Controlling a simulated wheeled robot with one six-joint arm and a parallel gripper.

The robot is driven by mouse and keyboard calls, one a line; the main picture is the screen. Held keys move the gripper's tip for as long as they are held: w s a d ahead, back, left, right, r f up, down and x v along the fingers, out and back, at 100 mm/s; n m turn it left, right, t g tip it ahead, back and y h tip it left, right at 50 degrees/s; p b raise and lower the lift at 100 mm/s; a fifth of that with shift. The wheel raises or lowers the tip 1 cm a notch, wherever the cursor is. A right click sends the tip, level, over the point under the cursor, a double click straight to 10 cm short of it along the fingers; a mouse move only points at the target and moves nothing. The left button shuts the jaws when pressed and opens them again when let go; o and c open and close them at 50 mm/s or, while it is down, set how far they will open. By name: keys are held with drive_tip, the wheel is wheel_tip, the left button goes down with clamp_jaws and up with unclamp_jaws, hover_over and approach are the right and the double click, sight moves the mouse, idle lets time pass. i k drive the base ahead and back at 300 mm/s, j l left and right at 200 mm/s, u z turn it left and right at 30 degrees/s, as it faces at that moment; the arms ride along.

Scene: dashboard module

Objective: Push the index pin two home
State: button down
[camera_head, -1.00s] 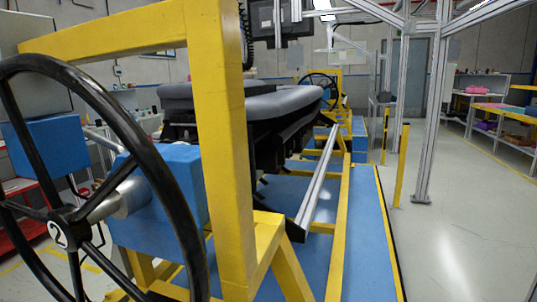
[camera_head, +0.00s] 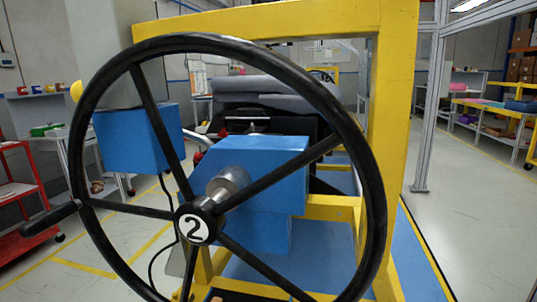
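A large black handwheel (camera_head: 374,200) with a hub marked 2 (camera_head: 195,229) fills the middle of the view. Its crank handle (camera_head: 50,217) sticks out at the left. A metal shaft (camera_head: 228,186) runs from the hub into a blue housing (camera_head: 262,160) behind the wheel. A yellow ball knob (camera_head: 76,91) shows just outside the wheel's upper left rim; I cannot tell what it is attached to. No part is clearly recognisable as the index pin. My gripper is not in view.
A yellow frame (camera_head: 395,120) stands around and behind the wheel. A smaller blue box (camera_head: 140,138) is behind the wheel's left side. A red cart (camera_head: 25,195) stands at the far left. Open grey floor (camera_head: 480,220) lies to the right.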

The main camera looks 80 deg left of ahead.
sight(198, 156)
drive_tip(key=k+j+u, duration=0.1)
drive_tip(key=k+u, duration=0.35)
drive_tip(key=k+j+u, duration=0.25)
drive_tip(key=u, duration=0.15)
drive_tip(key=k+j+u, duration=0.7)
drive_tip(key=u, duration=0.15)
drive_tip(key=i+j, duration=0.5)
drive_tip(key=i+j+z, duration=0.1)
drive_tip(key=i+j, duration=0.4)
drive_tip(key=j, duration=0.15)
